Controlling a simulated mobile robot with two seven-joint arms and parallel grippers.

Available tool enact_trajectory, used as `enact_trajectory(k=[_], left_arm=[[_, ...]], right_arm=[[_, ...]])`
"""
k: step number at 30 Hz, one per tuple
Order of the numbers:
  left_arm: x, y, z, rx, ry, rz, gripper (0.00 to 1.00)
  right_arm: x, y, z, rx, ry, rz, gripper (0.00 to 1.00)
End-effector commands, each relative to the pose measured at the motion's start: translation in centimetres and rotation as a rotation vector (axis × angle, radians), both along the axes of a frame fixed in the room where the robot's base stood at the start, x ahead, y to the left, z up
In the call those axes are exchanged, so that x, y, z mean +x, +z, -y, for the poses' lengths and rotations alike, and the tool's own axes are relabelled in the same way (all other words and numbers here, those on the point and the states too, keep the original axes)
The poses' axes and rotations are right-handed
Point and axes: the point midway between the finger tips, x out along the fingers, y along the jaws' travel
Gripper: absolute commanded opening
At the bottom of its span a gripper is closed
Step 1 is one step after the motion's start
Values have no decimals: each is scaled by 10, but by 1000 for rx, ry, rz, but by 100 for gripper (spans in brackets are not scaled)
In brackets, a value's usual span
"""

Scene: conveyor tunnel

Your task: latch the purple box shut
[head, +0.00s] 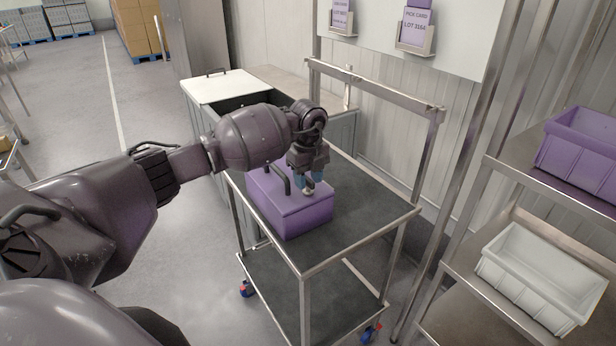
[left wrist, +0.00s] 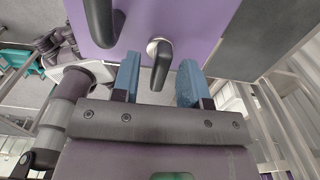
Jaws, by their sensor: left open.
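The purple box (head: 300,222) sits on the top shelf of a metal cart, with its lid lying down over it. A dark arched handle (head: 283,178) stands on the lid; it also shows in the left wrist view (left wrist: 98,22). My left gripper (head: 308,187) is over the lid, pointing down, with its blue fingers apart. In the left wrist view a dark latch lever (left wrist: 161,68) on a silver pivot lies between the open fingers (left wrist: 157,82), with gaps on both sides. In the head view the gripper mostly hides the latch. My right gripper is not in view.
The cart's dark top shelf (head: 370,205) is clear to the right of the box. A white-topped cabinet (head: 225,88) stands behind. At right, a rack holds a purple bin (head: 580,150) and a white bin (head: 540,275). A metal frame rises behind the cart.

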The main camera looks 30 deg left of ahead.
Motion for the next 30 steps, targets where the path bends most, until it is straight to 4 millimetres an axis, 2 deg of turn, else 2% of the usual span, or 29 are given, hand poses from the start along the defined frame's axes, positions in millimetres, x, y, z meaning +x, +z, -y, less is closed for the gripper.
enact_trajectory(k=[5,12,13,23,30], left_arm=[[0,0,0,0,0,0,39],[0,0,0,0,0,0,2],[0,0,0,0,0,0,0],[0,0,-1,2,-32,1,0],[0,0,-1,3,-161,0,0]], right_arm=[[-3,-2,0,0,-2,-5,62],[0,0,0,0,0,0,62],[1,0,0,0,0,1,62],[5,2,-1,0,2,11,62],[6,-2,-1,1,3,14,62]])
